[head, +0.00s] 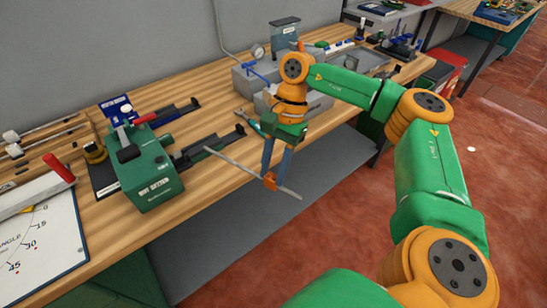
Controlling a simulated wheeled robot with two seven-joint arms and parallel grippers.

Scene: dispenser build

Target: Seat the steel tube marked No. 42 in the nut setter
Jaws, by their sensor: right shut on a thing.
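My right gripper (271,180) is shut on a thin grey steel tube (235,164) and points down in front of the bench edge. The tube slants from upper left to lower right, with a short end sticking out past the fingers. No number can be read on it. The nut setter (152,180) is a green box with a label on its front, standing on the bench to the left. A dark rail (195,153) reaches right from it. My left gripper is not in view.
The wooden bench (215,190) has bare room right of the nut setter. A grey block fixture with a gauge (257,51) stands behind my right gripper. An angle board (45,240) and a red-handled tool (59,167) lie at the left.

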